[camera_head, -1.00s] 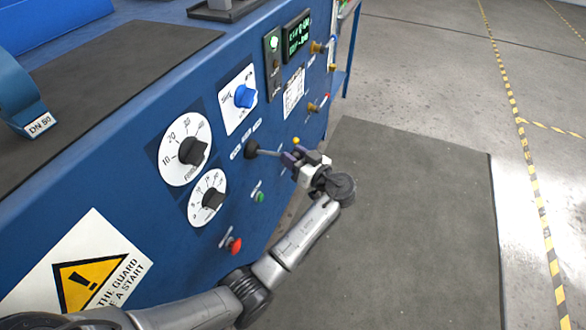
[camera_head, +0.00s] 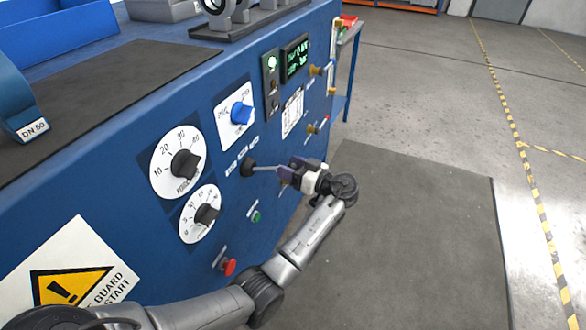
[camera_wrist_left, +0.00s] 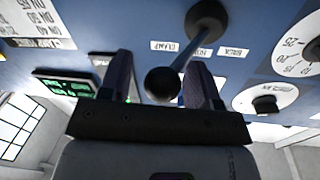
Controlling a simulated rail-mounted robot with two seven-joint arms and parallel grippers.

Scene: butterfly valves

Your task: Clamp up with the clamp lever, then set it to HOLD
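The clamp lever (camera_head: 262,168) is a thin rod sticking out of a round black boot on the blue panel. Its outer end is hidden by my left gripper (camera_head: 287,170) in the head view. In the left wrist view the lever's dark ball knob (camera_wrist_left: 163,85) faces me, with the rod running up to the boot (camera_wrist_left: 207,18). My left gripper (camera_wrist_left: 161,82) has its two fingers on either side of the knob, with a gap visible, so it looks open around it. White labels (camera_wrist_left: 166,46) sit beside the boot; one reads CLAMP. My right gripper is not in view.
Two white dials (camera_head: 178,163) with black knobs, a blue selector knob (camera_head: 241,113), a green button (camera_head: 256,216) and a red button (camera_head: 229,266) surround the lever. A lit display (camera_head: 295,58) is above. The floor mat (camera_head: 420,230) at right is clear.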

